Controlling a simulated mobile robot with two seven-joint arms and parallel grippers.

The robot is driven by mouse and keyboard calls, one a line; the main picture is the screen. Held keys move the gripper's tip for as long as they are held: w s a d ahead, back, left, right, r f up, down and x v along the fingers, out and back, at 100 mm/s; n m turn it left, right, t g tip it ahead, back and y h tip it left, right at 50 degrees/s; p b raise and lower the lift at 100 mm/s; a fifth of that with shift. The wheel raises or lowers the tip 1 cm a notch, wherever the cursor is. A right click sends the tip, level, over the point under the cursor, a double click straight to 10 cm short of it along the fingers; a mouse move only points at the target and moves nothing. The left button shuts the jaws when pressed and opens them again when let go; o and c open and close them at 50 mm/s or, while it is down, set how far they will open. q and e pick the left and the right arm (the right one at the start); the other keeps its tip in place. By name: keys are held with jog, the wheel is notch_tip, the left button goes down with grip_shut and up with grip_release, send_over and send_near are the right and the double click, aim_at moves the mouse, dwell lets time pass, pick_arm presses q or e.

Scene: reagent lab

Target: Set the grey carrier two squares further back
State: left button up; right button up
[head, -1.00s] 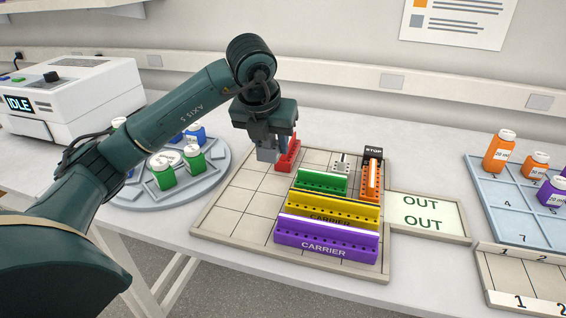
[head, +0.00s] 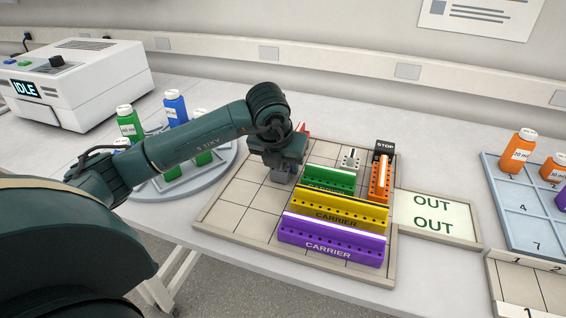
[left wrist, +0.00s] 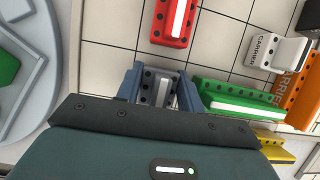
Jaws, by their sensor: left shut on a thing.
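The grey carrier (left wrist: 160,88) is a small dark block with holes and a light strip, low in the left wrist view. My left gripper (head: 282,176) is shut on it, with a finger on either side in the left wrist view (left wrist: 160,92). The gripper is low over the tiled board (head: 235,210); I cannot tell if the carrier touches the tiles. In the head view the gripper hides most or all of the carrier. A red carrier (left wrist: 174,20) lies behind it, a gap apart. A green carrier (head: 328,181) is close on its right. My right gripper is not in view.
Yellow (head: 333,210) and purple (head: 332,241) carriers lie at the front. A white carrier (head: 349,160), an orange carrier (head: 379,180) and a STOP block (head: 384,148) stand back right. A turntable with bottles (head: 155,190) is left of the board. Tiles left of the gripper are bare.

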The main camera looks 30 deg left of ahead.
pick_arm(q)
jog(key=shift+f, duration=0.15)
jog(key=shift+f, duration=0.15)
jog(key=o, duration=0.7)
jog(key=shift+r, duration=0.4)
jog(key=v, duration=1.1)
jog(key=shift+s+d+r, duration=0.1)
jog(key=shift+s+r, duration=0.15)
